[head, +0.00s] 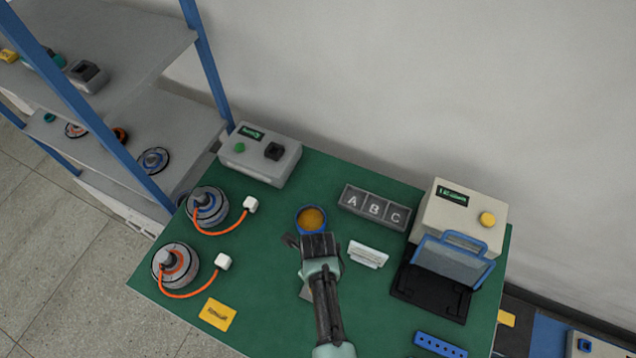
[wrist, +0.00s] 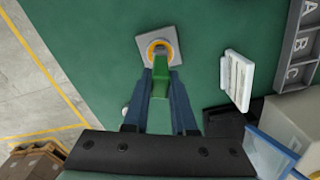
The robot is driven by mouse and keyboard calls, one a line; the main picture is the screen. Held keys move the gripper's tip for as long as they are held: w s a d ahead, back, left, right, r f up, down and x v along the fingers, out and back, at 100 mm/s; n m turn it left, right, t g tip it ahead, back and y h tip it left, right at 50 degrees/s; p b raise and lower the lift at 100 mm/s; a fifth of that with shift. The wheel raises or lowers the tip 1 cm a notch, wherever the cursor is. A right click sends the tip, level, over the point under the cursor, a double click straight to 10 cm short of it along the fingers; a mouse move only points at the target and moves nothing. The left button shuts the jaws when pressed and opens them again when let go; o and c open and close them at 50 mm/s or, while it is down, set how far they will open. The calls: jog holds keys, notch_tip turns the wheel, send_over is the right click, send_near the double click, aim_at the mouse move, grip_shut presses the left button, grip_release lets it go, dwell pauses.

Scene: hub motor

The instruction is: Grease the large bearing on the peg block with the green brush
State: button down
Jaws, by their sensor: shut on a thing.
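My gripper (wrist: 161,82) is shut on the green brush (wrist: 160,70), which shows between its fingers in the wrist view. The brush's far end overlaps the lower edge of a yellow-orange ring, the large bearing (wrist: 151,45), in the picture. I cannot tell whether they touch. The bearing sits on a grey square plate, the peg block (wrist: 144,58). In the head view my arm hides most of the peg block (head: 305,292), and the brush and bearing do not show clearly. A blue round pot (head: 299,222) with orange-brown grease (head: 312,218) stands just beyond my gripper there.
A white stand (head: 368,254) and a grey A-B-C tray (head: 345,197) are right of my gripper. A beige machine (head: 440,215) and black base with blue-framed lid (head: 452,262) stand further right. Two motors (head: 207,207) (head: 175,267) with orange cables lie left.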

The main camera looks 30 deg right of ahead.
jog(key=shift+s, duration=0.1)
notch_tip(320, 180, up, 3)
jog(key=p, duration=0.2)
jog(key=shift+f+p, duration=0.1)
jog(key=shift+p, duration=0.3)
jog(key=shift+r, duration=1.15)
